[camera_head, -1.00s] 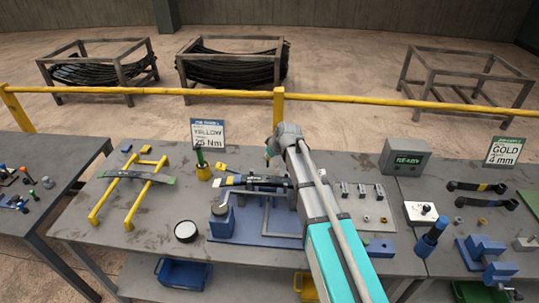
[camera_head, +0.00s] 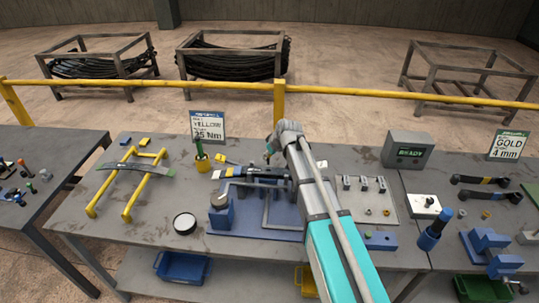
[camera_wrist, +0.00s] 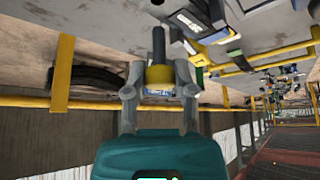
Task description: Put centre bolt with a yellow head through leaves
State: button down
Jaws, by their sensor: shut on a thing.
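My gripper (camera_wrist: 158,88) is shut on the centre bolt, around its yellow head (camera_wrist: 158,75). The bolt's dark shank (camera_wrist: 158,42) sticks out beyond the fingers, clear of the leaves as far as the wrist view shows. In the head view my gripper (camera_head: 269,155) is small and partly hidden at the end of my arm, near the leaves (camera_head: 262,173). The dark leaves lie across the blue fixture (camera_head: 235,243). My arm covers their right end. Their bolt hole cannot be made out.
A yellow stand (camera_head: 130,206) with a curved leaf is on the left. A yellow pot (camera_head: 202,165) and sign (camera_head: 208,127) stand behind the fixture. A grey box reading READY (camera_head: 408,150) and a plate with small parts (camera_head: 364,198) are right of my arm. A round tin (camera_head: 184,223) lies front left.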

jog(key=shift+f+b, duration=0.8)
jog(key=shift+f, duration=0.25)
jog(key=shift+f+b, duration=1.1)
dwell(1.3)
jog(key=shift+c, duration=1.8)
grip_release()
jog(key=o, duration=0.4)
jog(key=shift+c, duration=0.2)
jog(key=shift+r, duration=0.1)
jog(key=shift+r+p, duration=3.45)
jog(key=shift+p, duration=0.1)
